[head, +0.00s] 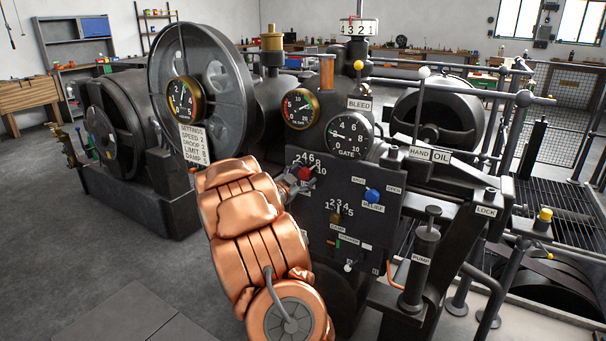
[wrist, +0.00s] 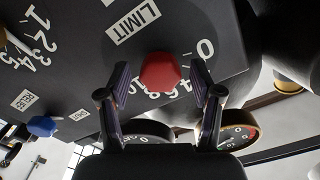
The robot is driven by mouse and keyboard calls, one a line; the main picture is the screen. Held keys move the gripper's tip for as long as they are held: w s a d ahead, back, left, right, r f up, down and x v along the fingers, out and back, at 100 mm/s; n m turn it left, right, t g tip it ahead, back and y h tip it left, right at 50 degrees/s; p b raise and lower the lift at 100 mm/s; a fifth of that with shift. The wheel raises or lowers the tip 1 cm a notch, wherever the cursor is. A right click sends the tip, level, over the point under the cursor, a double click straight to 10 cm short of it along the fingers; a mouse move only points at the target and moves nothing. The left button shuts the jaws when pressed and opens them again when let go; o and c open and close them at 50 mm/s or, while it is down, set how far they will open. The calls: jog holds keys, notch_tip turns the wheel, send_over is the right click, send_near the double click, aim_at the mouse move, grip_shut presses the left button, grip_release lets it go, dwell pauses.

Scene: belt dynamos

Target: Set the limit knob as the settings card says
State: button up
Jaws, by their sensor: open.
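The red limit knob (wrist: 158,72) sits on the dark panel below a white LIMIT label (wrist: 133,21) in the wrist view, where the lettering is upside down. White scale numbers surround it; its pointer direction cannot be made out. My open gripper (wrist: 159,80) has one finger on each side of the knob, with visible gaps. In the head view the knob (head: 305,173) is just beyond my gripper (head: 294,185), partly covered by it. The settings card (head: 193,144) hangs below the left gauge; its small LIMIT line seems to read 8, and DAMP's value is unclear.
A blue relief knob (head: 373,196) is right of the red knob on the same panel, also seen in the wrist view (wrist: 43,126). A smaller numbered dial (head: 339,211) is below. Gauges (head: 349,134) stand above the panel. The pump handle (head: 422,250) is at lower right.

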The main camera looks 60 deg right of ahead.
jog(key=a, duration=1.2)
jog(key=shift+s, duration=0.35)
jog(key=shift+w, duration=0.1)
